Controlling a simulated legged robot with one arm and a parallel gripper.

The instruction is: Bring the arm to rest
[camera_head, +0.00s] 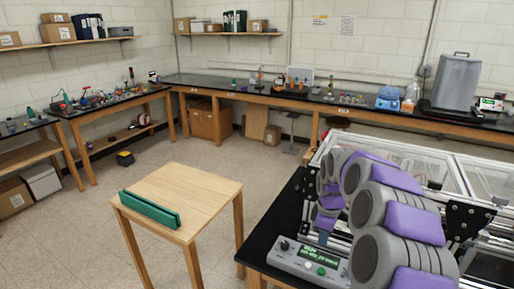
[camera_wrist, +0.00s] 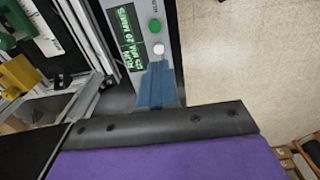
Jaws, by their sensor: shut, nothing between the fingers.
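My gripper (camera_wrist: 158,68) shows in the wrist view as blue fingers pressed together, shut and empty. Its tips appear over or close to the control box (camera_wrist: 143,20), beside a white button (camera_wrist: 159,49) and a green button (camera_wrist: 155,26). I cannot tell whether they touch it. The box has a lit green text display. In the head view my grey and purple arm fills the right side, bent and hanging over the black bench. The control box (camera_head: 305,262) lies at its lower left, with a black knob and a display.
An extrusion frame (camera_head: 420,150) with clear panels stands behind my arm. A small wooden table (camera_head: 190,190) holds a green bar-shaped object (camera_head: 150,210). Cluttered benches (camera_head: 260,93) line the walls. The floor (camera_head: 75,225) around the wooden table is mostly clear.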

